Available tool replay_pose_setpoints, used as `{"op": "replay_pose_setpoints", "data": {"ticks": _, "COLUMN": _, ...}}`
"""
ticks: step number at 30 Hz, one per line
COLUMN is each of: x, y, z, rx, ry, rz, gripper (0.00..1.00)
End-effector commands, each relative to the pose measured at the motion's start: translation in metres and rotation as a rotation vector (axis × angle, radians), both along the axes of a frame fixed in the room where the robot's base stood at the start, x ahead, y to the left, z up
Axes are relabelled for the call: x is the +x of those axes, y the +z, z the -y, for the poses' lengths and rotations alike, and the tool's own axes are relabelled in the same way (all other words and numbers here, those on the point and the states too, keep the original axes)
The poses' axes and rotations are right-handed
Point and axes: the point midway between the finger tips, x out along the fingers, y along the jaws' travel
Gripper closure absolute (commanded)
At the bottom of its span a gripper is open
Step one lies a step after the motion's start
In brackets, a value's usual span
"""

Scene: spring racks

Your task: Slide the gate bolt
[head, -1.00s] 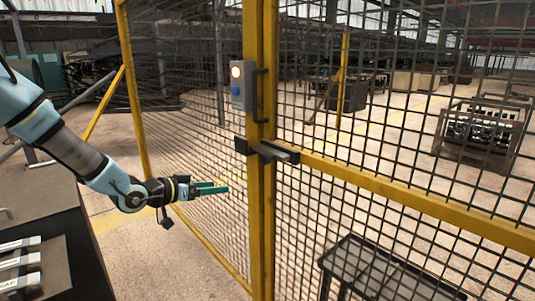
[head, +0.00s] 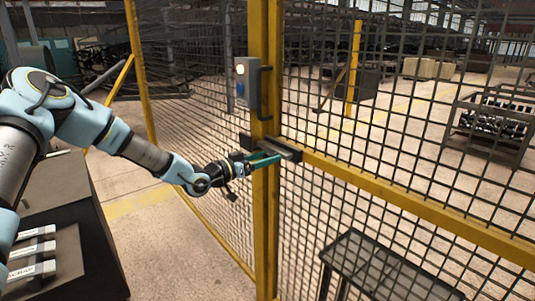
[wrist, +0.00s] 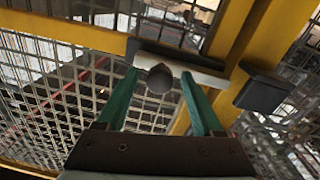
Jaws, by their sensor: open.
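The gate bolt (head: 284,149) is a grey bar in dark brackets across the yellow posts at mid-height. In the wrist view its pale bar (wrist: 200,62) lies across the top, with a round dark knob (wrist: 160,78) in front. A dark bracket block (wrist: 262,91) sits to its right on the yellow post. My gripper (head: 268,160) has green fingers and is at the bolt in the head view. In the wrist view my gripper (wrist: 159,80) is open, with one finger on each side of the knob. Whether the fingers touch it I cannot tell.
A grey control box (head: 246,82) with a lit lamp and blue button hangs on the post above the bolt. Yellow-framed mesh panels stand on both sides. A dark table (head: 365,268) stands behind the mesh. A bench with labelled pieces (head: 30,250) is at lower left.

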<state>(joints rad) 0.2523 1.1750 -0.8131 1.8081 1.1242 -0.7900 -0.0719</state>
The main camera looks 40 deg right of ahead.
Motion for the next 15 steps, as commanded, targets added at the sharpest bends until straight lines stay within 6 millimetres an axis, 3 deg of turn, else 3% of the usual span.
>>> {"op": "replay_pose_setpoints", "data": {"ticks": 11, "x": -0.0007, "y": -0.0006, "z": 0.0066, "rx": 0.001, "ry": 0.001, "rz": 0.000, "gripper": 0.31}}
{"op": "replay_pose_setpoints", "data": {"ticks": 15, "x": -0.0007, "y": -0.0006, "z": 0.0065, "rx": 0.001, "ry": 0.001, "rz": 0.000, "gripper": 0.46}}
